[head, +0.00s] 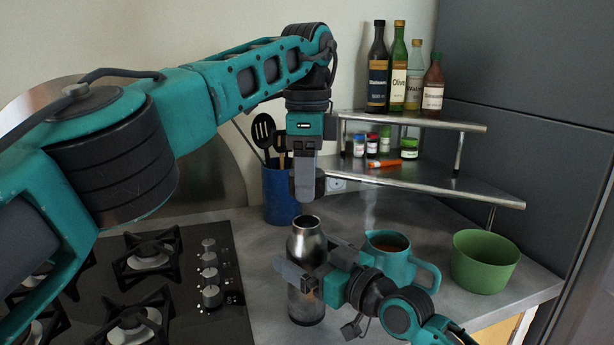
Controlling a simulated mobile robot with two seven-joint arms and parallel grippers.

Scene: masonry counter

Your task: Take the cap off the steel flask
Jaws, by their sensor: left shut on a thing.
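The steel flask (306,246) stands upright on the counter, right of the hob, with its round mouth open and dark at the top. My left gripper (308,190) points straight down a little above the mouth, apart from it. It is shut on the cap, which is mostly hidden by the fingers. My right gripper (305,279) comes in from the lower right and is shut on the flask's body at mid-height. Its fingers hide part of the flask.
A steaming teal mug (388,265) stands close right of the flask, near my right gripper, with a green bowl (484,262) beyond. A blue utensil holder (279,196) stands behind. A corner shelf (440,185) holds jars and bottles. The hob (200,315) is left.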

